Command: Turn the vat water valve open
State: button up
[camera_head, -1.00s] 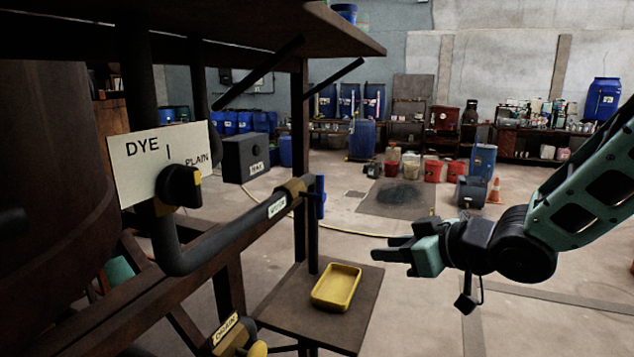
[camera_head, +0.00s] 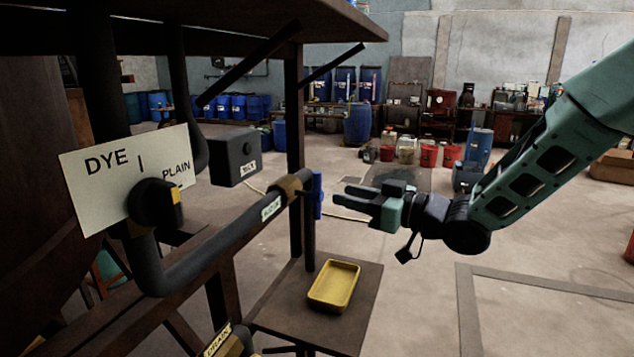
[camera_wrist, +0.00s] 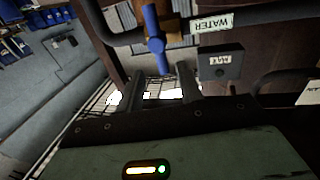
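The water valve is a blue lever handle (camera_head: 318,195) at the end of a dark pipe (camera_head: 225,238) with a WATER label (camera_head: 271,208). The handle stands about upright in the head view. My gripper (camera_head: 352,195) is just right of it, pointing left at it, with a small gap. In the wrist view the blue handle (camera_wrist: 154,40) lies ahead of my gripper (camera_wrist: 165,82), beyond the fingertips and roughly in line with the space between them. The fingers are apart and hold nothing.
A DYE/PLAIN plate (camera_head: 122,178) with a black knob (camera_head: 153,204) is at left. A dark box (camera_head: 235,157) hangs behind the pipe. A yellow tray (camera_head: 334,286) sits on a low shelf (camera_head: 290,325) below my gripper. The floor at right is open.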

aim_at(317, 192)
jog(key=p+x, duration=0.2)
jog(key=x, duration=0.6)
jog(key=shift+w+a, duration=0.1)
grip_shut()
